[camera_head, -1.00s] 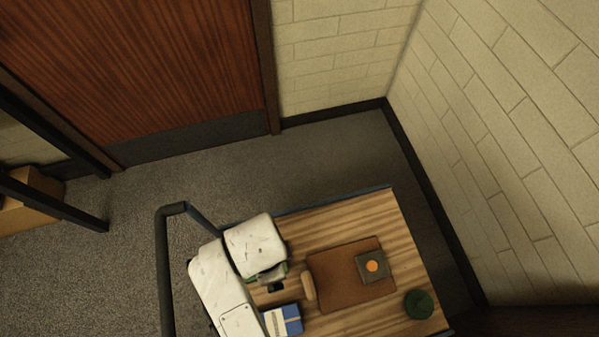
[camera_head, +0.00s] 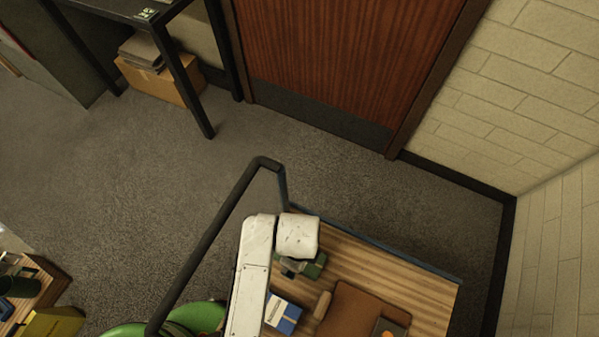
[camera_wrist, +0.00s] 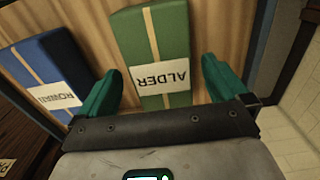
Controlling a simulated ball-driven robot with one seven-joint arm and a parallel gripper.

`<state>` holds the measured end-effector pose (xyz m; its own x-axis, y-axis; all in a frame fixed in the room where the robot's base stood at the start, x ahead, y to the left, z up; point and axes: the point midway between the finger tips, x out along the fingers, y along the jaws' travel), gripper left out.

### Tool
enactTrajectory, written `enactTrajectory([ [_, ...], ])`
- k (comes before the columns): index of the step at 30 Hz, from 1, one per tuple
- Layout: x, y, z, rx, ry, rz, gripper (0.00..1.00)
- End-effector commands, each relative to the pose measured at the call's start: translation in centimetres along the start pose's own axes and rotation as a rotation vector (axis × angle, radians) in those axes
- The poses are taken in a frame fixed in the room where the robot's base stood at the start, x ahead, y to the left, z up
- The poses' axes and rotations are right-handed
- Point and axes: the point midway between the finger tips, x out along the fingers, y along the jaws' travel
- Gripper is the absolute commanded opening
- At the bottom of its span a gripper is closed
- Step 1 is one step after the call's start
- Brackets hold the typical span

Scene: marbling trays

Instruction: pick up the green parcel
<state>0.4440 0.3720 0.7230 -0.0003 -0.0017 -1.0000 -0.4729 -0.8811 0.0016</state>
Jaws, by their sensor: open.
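The green parcel (camera_wrist: 155,45) has a tan stripe and a white label reading ALDER. In the wrist view it lies between the spread green fingers of my gripper (camera_wrist: 162,68), and I cannot tell whether they touch it. In the head view my gripper (camera_head: 291,268) is over the wooden trolley top, and part of the green parcel (camera_head: 316,266) shows beside it; the rest is hidden under my arm. A blue parcel (camera_wrist: 38,62) labelled ROWAN lies to the left in the wrist view; it also shows in the head view (camera_head: 289,322).
The trolley top (camera_head: 400,285) also holds a brown mat (camera_head: 350,312) and a small wooden piece (camera_head: 322,305). A dark tubular rail (camera_head: 215,232) rises at its left. A black-legged table (camera_head: 190,90) and a cardboard box (camera_head: 170,88) stand far left. Grey floor (camera_head: 130,180) between is clear.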

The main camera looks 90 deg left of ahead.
Motion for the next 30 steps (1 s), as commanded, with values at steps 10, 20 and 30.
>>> enactTrajectory([
  [10,2.0,-0.1,0.0,0.0,-0.001,-0.002,1.0],
  [20,2.0,-0.1,0.0,0.0,-0.001,-0.002,0.77],
  [30,2.0,-0.1,0.0,0.0,-0.001,-0.001,0.44],
])
